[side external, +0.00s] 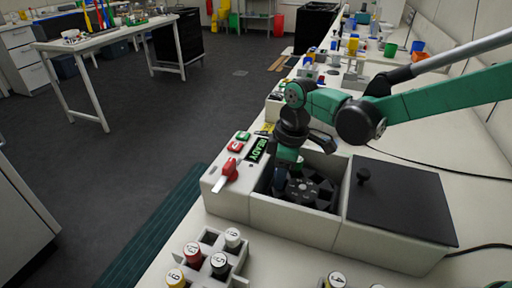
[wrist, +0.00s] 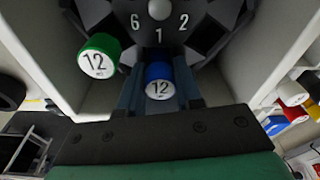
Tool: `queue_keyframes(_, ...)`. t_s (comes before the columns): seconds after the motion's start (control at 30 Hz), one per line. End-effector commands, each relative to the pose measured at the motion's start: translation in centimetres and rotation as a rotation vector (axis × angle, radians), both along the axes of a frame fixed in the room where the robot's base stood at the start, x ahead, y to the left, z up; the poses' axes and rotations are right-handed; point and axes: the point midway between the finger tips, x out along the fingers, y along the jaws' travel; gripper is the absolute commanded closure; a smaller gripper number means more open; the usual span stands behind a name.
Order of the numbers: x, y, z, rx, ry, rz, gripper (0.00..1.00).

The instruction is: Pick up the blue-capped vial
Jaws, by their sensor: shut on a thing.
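The blue-capped vial (wrist: 159,82), with a white top marked 12, is between the two fingers of my gripper (wrist: 158,92) in the wrist view, and the fingers are shut on it. In the side external view my gripper (side external: 285,182) reaches down into the open well of the bioreactor (side external: 298,221); the blue-capped vial is hard to make out there. The dark rotor (wrist: 160,38), with numbers 6, 1 and 2, lies just beyond the vial. I cannot tell whether the vial still sits in a rotor slot.
A green-capped vial (wrist: 99,55) marked 12 stands close to the left of my gripper. The well walls are near. A dark lid (side external: 402,198) covers the right side. The READY display (side external: 257,149) and a red lever (side external: 229,170) are at left. A vial rack (side external: 210,238) stands in front.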

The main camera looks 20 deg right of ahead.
Motion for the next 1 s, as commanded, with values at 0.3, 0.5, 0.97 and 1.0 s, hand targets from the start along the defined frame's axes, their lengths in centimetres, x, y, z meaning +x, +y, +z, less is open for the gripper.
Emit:
queue_keyframes(0.3,0.0,0.0,1.4,0.0,0.0,0.0,1.0)
queue_keyframes(0.5,0.0,0.0,4.7,0.001,0.001,0.0,1.0)
queue_keyframes(0.97,0.0,0.0,16.4,0.001,0.002,0.001,1.0)
queue_keyframes(1.0,0.0,0.0,17.1,0.001,0.002,0.001,1.0)
